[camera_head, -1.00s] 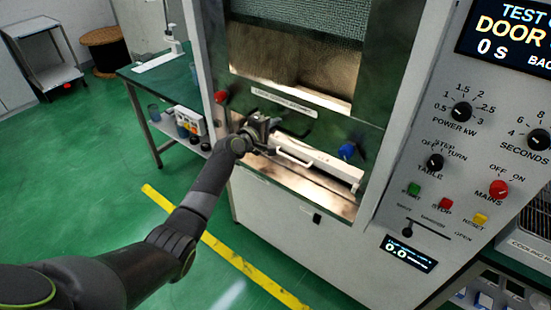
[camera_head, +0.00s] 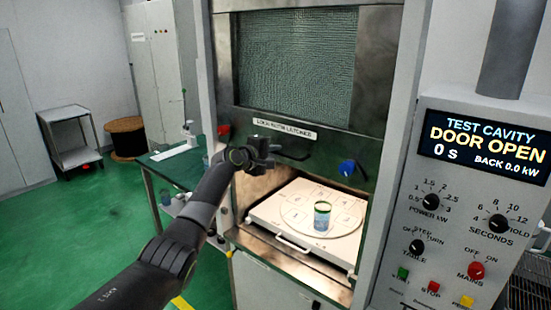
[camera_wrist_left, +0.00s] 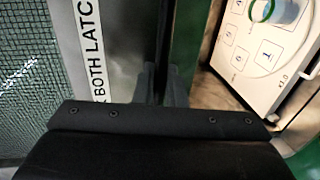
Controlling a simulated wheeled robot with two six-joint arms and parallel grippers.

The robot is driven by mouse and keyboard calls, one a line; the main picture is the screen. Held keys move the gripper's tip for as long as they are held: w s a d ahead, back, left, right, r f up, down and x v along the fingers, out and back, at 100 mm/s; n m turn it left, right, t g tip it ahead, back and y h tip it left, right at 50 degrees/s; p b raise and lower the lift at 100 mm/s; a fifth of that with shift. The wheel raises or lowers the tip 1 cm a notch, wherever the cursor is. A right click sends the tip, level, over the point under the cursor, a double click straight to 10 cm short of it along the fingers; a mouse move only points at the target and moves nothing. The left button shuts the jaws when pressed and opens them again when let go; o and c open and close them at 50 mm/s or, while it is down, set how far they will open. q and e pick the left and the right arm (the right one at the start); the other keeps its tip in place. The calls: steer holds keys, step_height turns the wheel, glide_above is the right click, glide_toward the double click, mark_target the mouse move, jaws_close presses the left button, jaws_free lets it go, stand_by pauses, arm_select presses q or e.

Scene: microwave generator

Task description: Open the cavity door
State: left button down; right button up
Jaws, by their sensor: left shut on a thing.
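The cavity door (camera_head: 300,70), a metal panel with a mesh window, is raised, leaving a lit opening below it. My left gripper (camera_head: 270,154) is shut on the dark door handle (camera_head: 296,155), under the label about both latches. In the left wrist view, my left gripper's fingers (camera_wrist_left: 160,85) point along the door beside that label; the grip itself is mostly hidden. A red latch knob (camera_head: 223,129) and a blue latch knob (camera_head: 347,169) sit at the door's two sides. The display (camera_head: 486,146) reads DOOR OPEN. My right gripper is out of view.
Inside the opening, a white tray (camera_head: 268,212) with a marked circle carries a blue jar (camera_head: 322,217) with a green rim. The control panel (camera_head: 450,240) stands at the right. A green-topped bench (camera_head: 172,168) is behind my arm; green floor (camera_head: 75,230) lies free at left.

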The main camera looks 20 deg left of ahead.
arm_select(q)
steer(key=shift+r, duration=0.3)
steer(key=c, duration=1.6)
jaws_free()
steer(key=shift+f, duration=0.1)
steer(key=b+v, duration=0.5)
steer(key=v, duration=1.2)
steer(key=shift+s+a, duration=0.1)
steer(key=shift+s, duration=0.05)
